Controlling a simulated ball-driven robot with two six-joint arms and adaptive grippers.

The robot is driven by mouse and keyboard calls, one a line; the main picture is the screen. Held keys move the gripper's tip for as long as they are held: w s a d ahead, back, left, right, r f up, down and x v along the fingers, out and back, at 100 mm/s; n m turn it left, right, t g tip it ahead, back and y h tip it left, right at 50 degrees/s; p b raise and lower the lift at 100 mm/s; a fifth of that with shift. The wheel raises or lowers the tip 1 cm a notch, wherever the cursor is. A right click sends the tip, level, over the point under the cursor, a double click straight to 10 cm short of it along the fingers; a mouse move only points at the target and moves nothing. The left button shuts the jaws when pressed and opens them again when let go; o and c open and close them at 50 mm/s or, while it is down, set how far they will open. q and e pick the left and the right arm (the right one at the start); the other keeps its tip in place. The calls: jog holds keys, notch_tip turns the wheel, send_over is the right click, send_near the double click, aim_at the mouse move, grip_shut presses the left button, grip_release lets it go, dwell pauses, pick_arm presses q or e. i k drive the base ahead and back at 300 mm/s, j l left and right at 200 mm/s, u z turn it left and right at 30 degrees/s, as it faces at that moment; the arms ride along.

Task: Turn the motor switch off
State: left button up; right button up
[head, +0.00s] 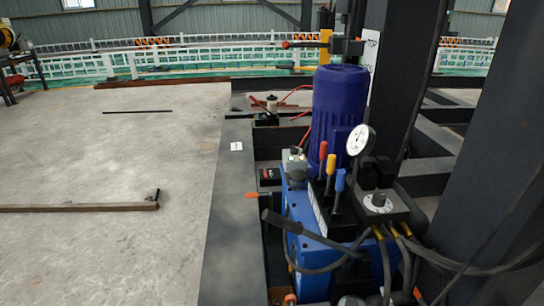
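A blue finned motor (338,112) stands upright on a hydraulic unit at the right of the head view. A small grey box (294,160) with a greenish spot on top sits at the motor's lower left and may be the motor switch. A small black box (270,176) with a red mark lies just left of it. The switch's position is too small to tell. Neither of my grippers shows in the head view.
Levers with red (322,150), yellow (331,164) and blue (339,180) grips stand before the motor, near a white gauge (357,140). A long black handle (310,233), hoses and a dark column (490,130) crowd the right. The concrete floor (110,160) at left is mostly clear.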

aim_at(294, 151)
jog(key=j+z, duration=0.1)
jog(key=j, duration=0.3)
jog(key=k+j+z, duration=0.1)
jog(key=j, duration=0.35)
jog(key=k+j+z, duration=0.1)
jog(key=j, duration=0.3)
jog(key=k+j+z, duration=0.1)
jog(key=j, duration=0.3)
jog(key=k+j+z, duration=0.1)
jog(key=j, duration=0.25)
jog(key=i+j+z, duration=0.25)
jog(key=j, duration=0.5)
jog(key=j+z, duration=0.25)
jog(key=j, duration=0.45)
jog(key=i+j+z, duration=0.2)
jog(key=i+j, duration=0.25)
jog(key=j, duration=0.2)
jog(key=i+j+z, duration=0.1)
jog(key=j, duration=0.25)
jog(key=i+j+z, duration=0.1)
jog(key=i+j, duration=0.15)
jog(key=i+j+z, duration=0.1)
jog(key=j, duration=0.35)
jog(key=i+j+z, duration=0.1)
jog(key=i+j, duration=0.15)
jog(key=j, duration=0.15)
